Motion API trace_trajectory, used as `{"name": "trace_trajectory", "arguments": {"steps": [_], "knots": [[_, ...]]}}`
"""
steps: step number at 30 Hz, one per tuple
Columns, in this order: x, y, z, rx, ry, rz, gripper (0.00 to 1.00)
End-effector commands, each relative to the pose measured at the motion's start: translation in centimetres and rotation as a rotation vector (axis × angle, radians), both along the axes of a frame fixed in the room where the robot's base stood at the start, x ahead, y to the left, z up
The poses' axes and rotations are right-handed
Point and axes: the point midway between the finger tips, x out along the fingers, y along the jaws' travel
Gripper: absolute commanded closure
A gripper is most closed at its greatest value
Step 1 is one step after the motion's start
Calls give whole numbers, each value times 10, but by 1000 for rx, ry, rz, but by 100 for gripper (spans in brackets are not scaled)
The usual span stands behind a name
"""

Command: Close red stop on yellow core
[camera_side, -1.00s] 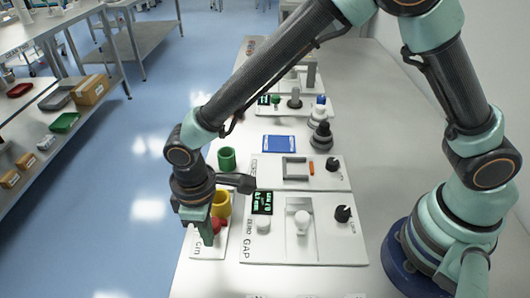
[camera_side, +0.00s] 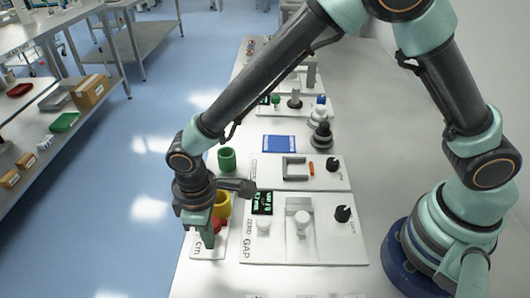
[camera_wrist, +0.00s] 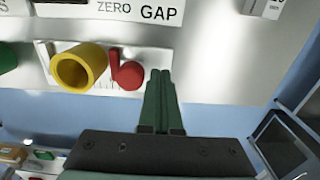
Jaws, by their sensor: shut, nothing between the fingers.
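The yellow core (camera_wrist: 78,68) is a hollow ring on a white ruled plate (camera_wrist: 140,58). In the side view the yellow core (camera_side: 222,204) is partly behind my gripper. The red stop (camera_wrist: 125,72) stands on the same plate, just right of the yellow core in the wrist view, with at most a narrow space between them. In the side view the red stop (camera_side: 219,226) is mostly hidden by my fingers. My gripper (camera_wrist: 161,75) is shut and empty, with its green fingertips beside the red stop on the side away from the core. Whether they touch it is unclear.
The white ZERO GAP panel (camera_side: 305,250) with a display, white knobs and a black dial lies right of the plate. A green ring (camera_side: 227,158) stands beyond the yellow core. The table's left edge is close to my gripper.

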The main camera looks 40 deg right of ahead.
Motion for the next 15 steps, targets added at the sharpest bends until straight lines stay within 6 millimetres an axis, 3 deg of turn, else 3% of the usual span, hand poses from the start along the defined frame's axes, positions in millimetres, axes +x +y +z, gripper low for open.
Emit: {"name": "trace_trajectory", "arguments": {"steps": [15], "knots": [[5, -5, 0, 0, 0, -1, 100]]}}
